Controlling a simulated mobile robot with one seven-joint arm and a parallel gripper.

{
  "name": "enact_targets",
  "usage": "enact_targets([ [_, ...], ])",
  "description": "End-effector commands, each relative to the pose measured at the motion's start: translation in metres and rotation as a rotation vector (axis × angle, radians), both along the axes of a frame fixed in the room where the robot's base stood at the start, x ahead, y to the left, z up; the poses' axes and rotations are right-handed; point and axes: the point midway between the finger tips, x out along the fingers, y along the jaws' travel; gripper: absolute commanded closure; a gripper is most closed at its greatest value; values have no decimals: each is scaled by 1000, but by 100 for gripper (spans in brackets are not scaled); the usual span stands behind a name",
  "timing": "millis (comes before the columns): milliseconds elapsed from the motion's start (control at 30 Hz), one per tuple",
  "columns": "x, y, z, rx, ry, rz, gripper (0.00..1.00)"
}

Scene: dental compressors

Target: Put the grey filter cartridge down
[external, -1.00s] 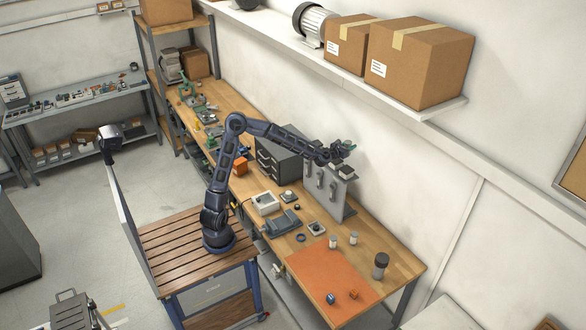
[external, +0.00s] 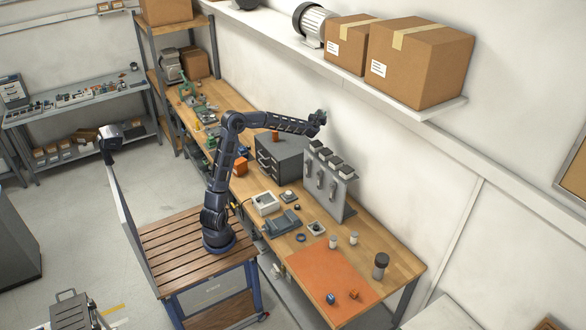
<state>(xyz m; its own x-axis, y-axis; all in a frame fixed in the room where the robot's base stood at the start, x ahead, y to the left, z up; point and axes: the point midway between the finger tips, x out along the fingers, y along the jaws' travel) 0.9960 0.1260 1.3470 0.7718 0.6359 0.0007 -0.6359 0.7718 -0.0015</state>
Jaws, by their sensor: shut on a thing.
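My gripper (external: 320,117) is raised in the air, above and behind the grey upright stand (external: 332,190) and to the right of the dark drawer cabinet (external: 284,150). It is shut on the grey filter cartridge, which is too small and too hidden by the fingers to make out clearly. The held thing is clear of the bench. The stand carries several dark-topped grey blocks along its upper edge and handle-like parts on its front face.
The wooden bench (external: 402,268) has an orange mat (external: 318,273) with mostly bare surface. Two small pale cylinders (external: 333,241) and a dark-capped grey cylinder (external: 381,266) stand near it. A blue and an orange piece lie at its front. A wall shelf (external: 425,115) with boxes hangs above.

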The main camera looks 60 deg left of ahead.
Motion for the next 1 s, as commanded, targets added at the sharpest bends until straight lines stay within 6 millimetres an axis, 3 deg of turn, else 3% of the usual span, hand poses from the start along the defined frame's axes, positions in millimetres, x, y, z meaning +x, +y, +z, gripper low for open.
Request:
enact_targets([
  [267,-13,101,-3,1,1,170,88],
  [500,-38,198,-4,1,0,341,88],
  [600,-50,230,-3,1,-1,400,88],
  [800,-66,269,-2,0,0,473,88],
  [1000,-71,278,-18,0,3,490,88],
])
